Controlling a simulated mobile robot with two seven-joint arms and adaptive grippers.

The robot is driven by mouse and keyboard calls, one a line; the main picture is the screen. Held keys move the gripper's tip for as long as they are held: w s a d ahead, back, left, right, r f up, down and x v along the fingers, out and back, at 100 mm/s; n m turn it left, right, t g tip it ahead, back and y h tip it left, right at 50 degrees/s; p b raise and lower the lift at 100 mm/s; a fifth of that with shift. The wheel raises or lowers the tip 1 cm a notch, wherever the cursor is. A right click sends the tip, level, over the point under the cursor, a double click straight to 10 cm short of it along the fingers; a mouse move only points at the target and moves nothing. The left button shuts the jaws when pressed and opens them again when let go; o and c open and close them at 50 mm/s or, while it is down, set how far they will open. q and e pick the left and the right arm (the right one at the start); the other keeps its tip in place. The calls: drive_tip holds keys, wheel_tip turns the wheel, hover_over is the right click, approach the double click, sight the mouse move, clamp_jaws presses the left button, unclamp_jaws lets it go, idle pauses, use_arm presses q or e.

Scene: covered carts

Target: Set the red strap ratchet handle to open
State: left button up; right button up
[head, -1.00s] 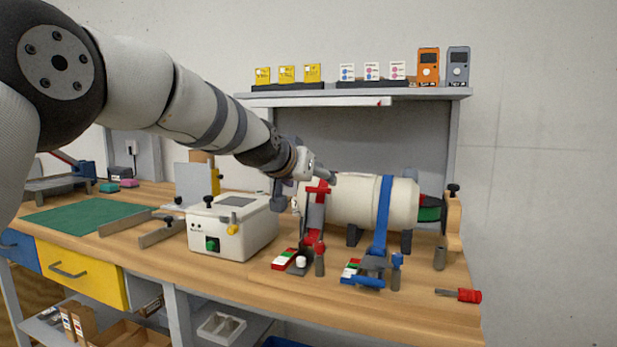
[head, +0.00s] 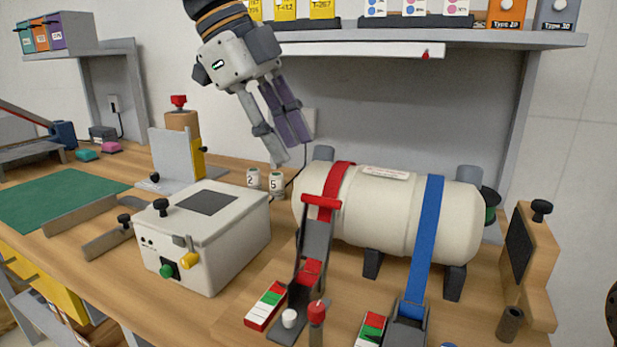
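The red strap (head: 335,181) wraps over the left part of a cream cylinder (head: 390,208). Its ratchet has a grey handle (head: 316,238) with a red crossbar grip (head: 321,201), standing raised and steep in front of the cylinder. The ratchet base (head: 290,322) lies on the bench beside a green, white and red label (head: 267,305). My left gripper (head: 293,151) hangs above and left of the handle, clear of it, pointing down with a gap between its fingers and nothing held. My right gripper is not seen.
A blue strap (head: 425,235) with its own ratchet (head: 408,325) lies to the right. A white box (head: 205,235) with knobs stands left of the red handle. Two small numbered canisters (head: 264,180) stand behind. A shelf (head: 440,38) overhangs the bench.

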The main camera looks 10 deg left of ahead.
sight(317, 197)
use_arm(q)
drive_tip(key=x, duration=0.8)
drive_tip(key=shift+w+f, duration=0.2)
drive_tip(key=shift+f, duration=0.05)
clamp_jaws()
